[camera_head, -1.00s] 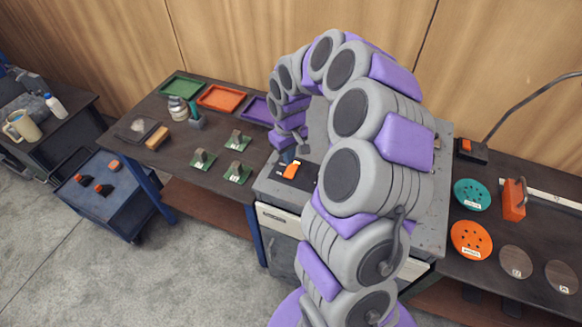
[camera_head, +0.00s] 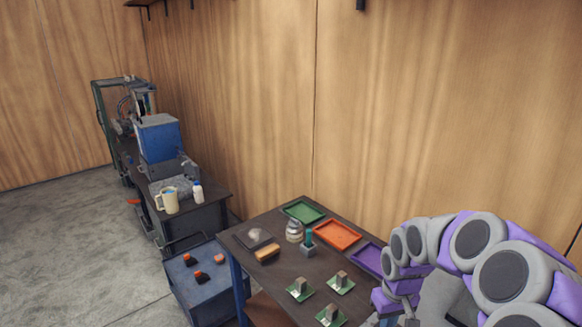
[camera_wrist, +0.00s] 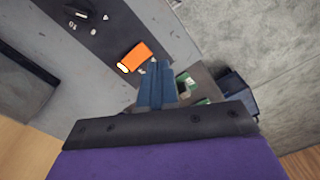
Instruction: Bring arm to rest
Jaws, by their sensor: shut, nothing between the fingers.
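My gripper (camera_wrist: 155,85) shows in the wrist view as two blue fingers lying together, shut with nothing between them. Its tips are near an orange switch (camera_wrist: 135,56) on a dark strip of a grey machine top; I cannot tell the gap. In the head view my arm is bent in an arch at the lower right, with its wrist hanging down by the right end of the dark table (camera_head: 275,285). The fingers there are mostly cut off by the lower edge of the picture.
Green (camera_head: 303,211), orange (camera_head: 338,235) and purple (camera_head: 367,260) trays line the table's back. A brush (camera_head: 267,254) and several green-based pieces (camera_head: 300,290) lie in front. A blue cart (camera_head: 205,275) and a bench with a mug (camera_head: 167,200) stand left. Open floor (camera_head: 60,250) lies beyond.

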